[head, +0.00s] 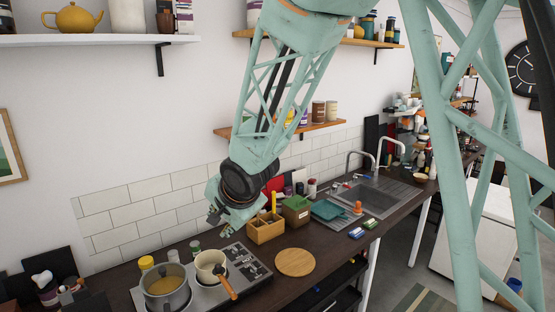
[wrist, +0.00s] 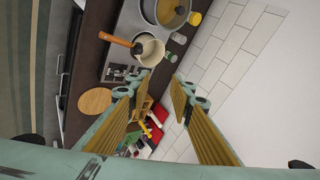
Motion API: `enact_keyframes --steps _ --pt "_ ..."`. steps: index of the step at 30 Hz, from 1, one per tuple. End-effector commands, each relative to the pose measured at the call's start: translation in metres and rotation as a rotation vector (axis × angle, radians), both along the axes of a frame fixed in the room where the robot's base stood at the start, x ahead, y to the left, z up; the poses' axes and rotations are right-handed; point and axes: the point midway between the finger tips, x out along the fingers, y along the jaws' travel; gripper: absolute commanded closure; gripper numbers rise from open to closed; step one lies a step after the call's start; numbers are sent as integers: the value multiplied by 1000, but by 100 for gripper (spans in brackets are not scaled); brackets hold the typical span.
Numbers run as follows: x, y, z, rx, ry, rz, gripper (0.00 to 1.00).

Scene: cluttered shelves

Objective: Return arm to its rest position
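My gripper (head: 215,214) hangs at the end of my pale green arm, above the counter near the stove, in the head view. In the wrist view my gripper (wrist: 153,84) has its two fingers wide apart. Nothing is between the fingertips; the counter shows through the gap. The gripper is empty and open. The arm reaches down from the top of the head view, in front of the shelves and the tiled wall.
Below stand a pot (head: 166,288) and a smaller pan (head: 211,266) on the stove. A wooden box (head: 265,232), a round board (head: 295,262) and a sink (head: 378,199) lie to the right. Wall shelves (head: 120,41) flank the arm. The floor in front is open.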

Motion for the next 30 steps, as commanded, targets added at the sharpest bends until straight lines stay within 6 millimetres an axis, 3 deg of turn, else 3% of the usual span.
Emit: enact_keyframes --steps 6,15,30 --pt "-5 -69 11 -84 -22 -19 79" --pt "-27 -153 25 -197 -31 -28 79" --pt "-96 -244 41 -363 -13 28 79"
